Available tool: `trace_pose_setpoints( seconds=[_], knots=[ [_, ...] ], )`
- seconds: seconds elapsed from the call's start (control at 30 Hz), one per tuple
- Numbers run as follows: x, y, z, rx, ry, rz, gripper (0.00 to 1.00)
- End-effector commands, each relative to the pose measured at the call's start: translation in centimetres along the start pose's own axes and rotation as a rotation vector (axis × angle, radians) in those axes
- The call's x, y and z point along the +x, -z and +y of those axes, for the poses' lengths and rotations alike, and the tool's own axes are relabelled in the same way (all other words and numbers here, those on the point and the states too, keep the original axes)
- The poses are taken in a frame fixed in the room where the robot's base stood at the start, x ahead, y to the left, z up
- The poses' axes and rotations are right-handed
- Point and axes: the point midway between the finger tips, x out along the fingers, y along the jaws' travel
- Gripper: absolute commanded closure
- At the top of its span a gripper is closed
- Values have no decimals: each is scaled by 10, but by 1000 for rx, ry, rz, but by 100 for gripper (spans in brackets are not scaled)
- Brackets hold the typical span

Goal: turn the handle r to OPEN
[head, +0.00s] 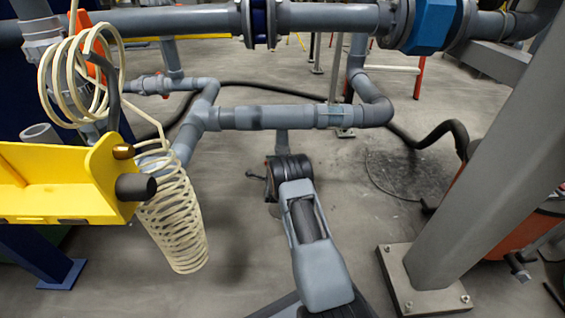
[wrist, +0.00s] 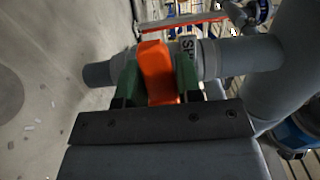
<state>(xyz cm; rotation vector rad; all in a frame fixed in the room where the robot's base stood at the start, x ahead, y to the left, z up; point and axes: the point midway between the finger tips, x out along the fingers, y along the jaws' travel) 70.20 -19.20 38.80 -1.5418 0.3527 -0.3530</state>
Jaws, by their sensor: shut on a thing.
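The orange handle (wrist: 160,82) stands upright in the wrist view, in front of a grey pipe valve body (wrist: 218,57). My gripper (wrist: 158,72) has green fingers on both sides of the handle and is shut on it. A small pale label with dark letters, only partly readable, sits just right of the handle. In the head view my arm reaches up to the grey horizontal pipe (head: 262,117); the gripper and held handle are hidden there. I cannot tell whether the handle is at OPEN.
A yellow bracket (head: 60,180) and coiled cream hose (head: 175,225) are at the left. A grey post (head: 490,165) on a bolted base stands at the right. A blue valve body (head: 432,25) is on the upper pipe. A black hose lies on the floor behind.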

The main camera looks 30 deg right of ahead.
Motion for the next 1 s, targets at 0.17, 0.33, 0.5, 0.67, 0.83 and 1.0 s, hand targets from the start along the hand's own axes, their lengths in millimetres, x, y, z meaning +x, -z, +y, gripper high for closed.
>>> trace_pose_setpoints(
  seconds=[0.17,0.33,0.5,0.67,0.83,1.0],
  knots=[
    [0,0,1,-7,0,0,98],
    [0,1,8,-167,-3,0,98],
    [0,3,13,-312,-3,1,98],
    [-1,6,20,-466,-4,1,98],
    [0,9,24,-625,-4,2,98],
    [-1,15,29,-774,-6,3,98]
  ],
)
